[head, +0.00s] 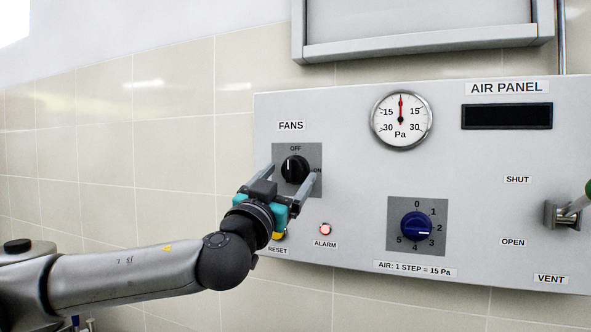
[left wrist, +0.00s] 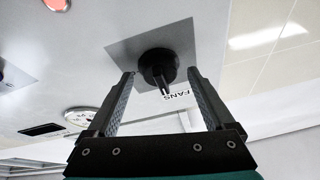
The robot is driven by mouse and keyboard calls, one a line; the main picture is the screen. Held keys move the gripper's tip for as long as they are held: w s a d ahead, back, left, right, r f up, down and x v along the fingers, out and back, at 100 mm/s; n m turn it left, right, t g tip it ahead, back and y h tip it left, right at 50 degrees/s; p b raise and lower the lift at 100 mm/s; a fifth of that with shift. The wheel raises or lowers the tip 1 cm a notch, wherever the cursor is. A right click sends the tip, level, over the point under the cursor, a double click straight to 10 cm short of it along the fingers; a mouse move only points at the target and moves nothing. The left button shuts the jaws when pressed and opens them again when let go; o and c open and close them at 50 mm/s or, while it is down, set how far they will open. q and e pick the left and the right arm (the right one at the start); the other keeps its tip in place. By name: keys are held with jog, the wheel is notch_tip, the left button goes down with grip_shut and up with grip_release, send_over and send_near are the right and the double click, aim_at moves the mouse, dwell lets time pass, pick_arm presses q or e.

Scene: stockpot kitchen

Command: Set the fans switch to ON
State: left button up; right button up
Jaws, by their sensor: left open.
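The fans switch (head: 295,169) is a black rotary knob on a grey plate under the FANS label, with OFF marked above it and ON to its right. Its white pointer line points up at OFF. My left gripper (head: 291,178) is open, with one finger on each side of the knob in the head view. In the left wrist view the knob (left wrist: 158,68) shows between and beyond the open fingers (left wrist: 158,92). I see no clear contact, and cannot tell how far the fingertips are from the plate. My right gripper is not in view.
The air panel (head: 350,110) also carries a Pa gauge (head: 401,120) with its needle at the top, a blue air knob (head: 416,226), a lit red alarm lamp (head: 325,229), a dark display (head: 506,116) and a vent lever (head: 568,212). The tiled wall to the left is clear.

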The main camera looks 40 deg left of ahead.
pick_arm(q)
jog(key=shift+w+r, duration=0.1)
jog(key=shift+w, duration=0.05)
jog(key=shift+c, duration=0.2)
jog(key=c, duration=1.3)
